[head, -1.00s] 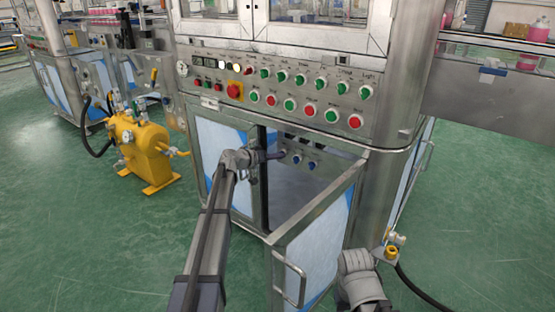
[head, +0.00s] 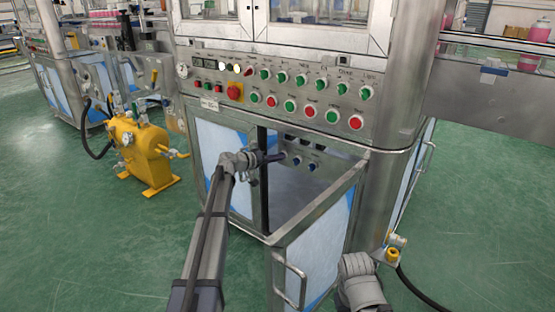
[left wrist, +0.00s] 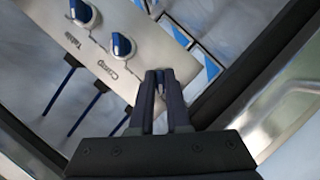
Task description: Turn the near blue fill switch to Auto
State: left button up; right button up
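Several blue switches sit on the grey panel inside the open cabinet. In the head view my left gripper (head: 281,156) reaches into the cabinet to the leftmost switch position. My right gripper is out of view.
The open cabinet door (head: 312,250) with its handle stands in front, right of my left arm. A cabinet frame post (head: 263,190) is close by the left gripper. Red and green buttons (head: 289,106) line the panel above. A yellow tank (head: 145,155) stands at left.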

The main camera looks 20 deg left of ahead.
pick_arm(q)
jog(key=o, duration=0.4)
jog(key=shift+r, duration=0.1)
